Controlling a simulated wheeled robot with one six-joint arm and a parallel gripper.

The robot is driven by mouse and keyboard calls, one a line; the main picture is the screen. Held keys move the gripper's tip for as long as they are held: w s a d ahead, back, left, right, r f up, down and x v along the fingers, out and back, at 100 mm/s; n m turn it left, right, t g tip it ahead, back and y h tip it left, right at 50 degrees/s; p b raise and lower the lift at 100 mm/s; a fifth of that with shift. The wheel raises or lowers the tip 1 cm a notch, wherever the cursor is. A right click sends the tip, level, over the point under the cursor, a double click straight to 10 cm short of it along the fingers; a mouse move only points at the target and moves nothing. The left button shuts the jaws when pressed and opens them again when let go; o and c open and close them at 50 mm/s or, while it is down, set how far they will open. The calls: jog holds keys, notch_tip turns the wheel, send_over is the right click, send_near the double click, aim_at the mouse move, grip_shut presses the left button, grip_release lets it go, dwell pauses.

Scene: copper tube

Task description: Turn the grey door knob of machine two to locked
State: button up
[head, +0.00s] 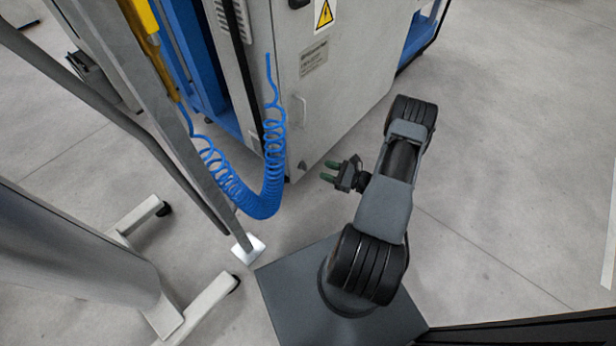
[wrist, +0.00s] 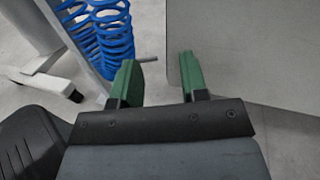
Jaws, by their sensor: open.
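My gripper (head: 330,171) is open and empty, with two green fingers, low in front of the grey cabinet (head: 345,70). In the wrist view my gripper (wrist: 158,66) has its fingers spread, with a grey panel beyond the right one. A small dark knob-like part (head: 302,165) sits low on the cabinet's near edge, left of my gripper and apart from it. I cannot tell whether it is the door knob or how it is turned. A thin grey stub (wrist: 149,60) shows between the fingers in the wrist view. No machine number is readable.
A coiled blue hose (head: 262,195) hangs left of my gripper, near the cabinet corner. A slanted grey post (head: 205,180) and a wheeled stand foot (head: 200,305) stand further left. The cabinet bears a pale handle (head: 301,112) and a yellow warning sign (head: 323,14). Floor to the right is clear.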

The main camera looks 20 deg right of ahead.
aim_at(306, 167)
notch_tip(306, 167, down, 10)
jog(key=s+d+r+m+t+h+b, duration=0.1)
jog(key=s+d+m+t+h+b, duration=0.15)
jog(key=m+h, duration=0.2)
jog(key=r+b+x, duration=0.1)
jog(key=b+x, duration=0.1)
jog(key=x, duration=1.1)
jog(key=shift+w+f+t, duration=0.25)
jog(key=shift+w+t, duration=0.1)
jog(key=shift+y, duration=0.25)
jog(key=shift+a, duration=0.1)
grip_shut()
